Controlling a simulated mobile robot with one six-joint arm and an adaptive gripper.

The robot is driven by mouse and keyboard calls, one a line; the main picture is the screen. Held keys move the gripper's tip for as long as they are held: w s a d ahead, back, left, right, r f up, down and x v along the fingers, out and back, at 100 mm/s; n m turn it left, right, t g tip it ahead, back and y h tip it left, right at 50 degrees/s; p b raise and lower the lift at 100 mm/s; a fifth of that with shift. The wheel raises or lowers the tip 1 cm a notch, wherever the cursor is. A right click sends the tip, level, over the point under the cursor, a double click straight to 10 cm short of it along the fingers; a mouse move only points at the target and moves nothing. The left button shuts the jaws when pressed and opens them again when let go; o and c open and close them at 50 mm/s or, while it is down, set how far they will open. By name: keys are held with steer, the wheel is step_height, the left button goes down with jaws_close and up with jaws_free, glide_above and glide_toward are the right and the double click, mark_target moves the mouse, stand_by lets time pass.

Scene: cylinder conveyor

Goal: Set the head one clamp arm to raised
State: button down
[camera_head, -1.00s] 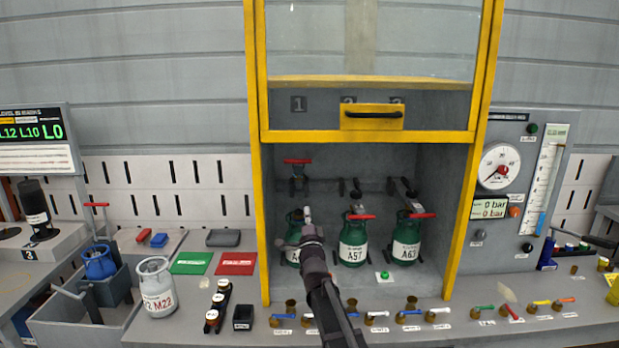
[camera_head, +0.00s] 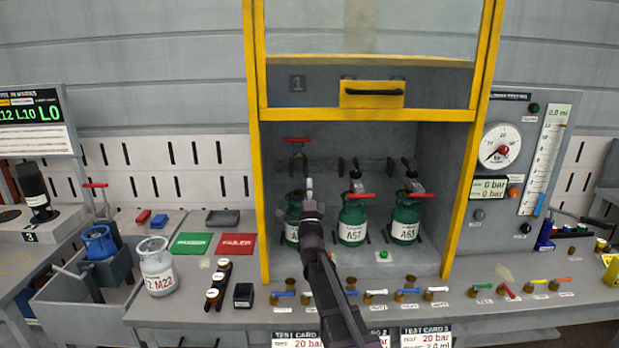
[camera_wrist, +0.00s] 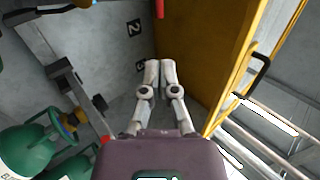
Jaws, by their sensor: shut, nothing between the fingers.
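Three green cylinders stand in the yellow-framed cabinet; the left one (camera_head: 293,222) is partly hidden by my arm. Above it, the head one clamp arm (camera_head: 297,140) shows a red handle held high, well above the cylinder. The middle clamp's red handle (camera_head: 360,196) and the right clamp's red handle (camera_head: 421,194) sit low, at the tops of their cylinders. My gripper (camera_head: 309,182) is shut and empty, just right of the left cylinder's top and below the raised red handle. In the wrist view its fingertips (camera_wrist: 161,64) are close together, touching nothing visible.
The cabinet's yellow guard with a black handle (camera_head: 373,91) is up, leaving the front open. Several coloured valves (camera_head: 375,293) line the bench front. A grey cylinder (camera_head: 157,267) stands at left, and a gauge panel (camera_head: 502,145) at right. Green cylinders also show in the wrist view (camera_wrist: 20,150).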

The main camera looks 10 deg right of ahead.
steer(key=p+x, duration=0.8)
steer(key=x, duration=0.5)
steer(key=shift+r, duration=0.2)
steer(key=shift+w, duration=0.1)
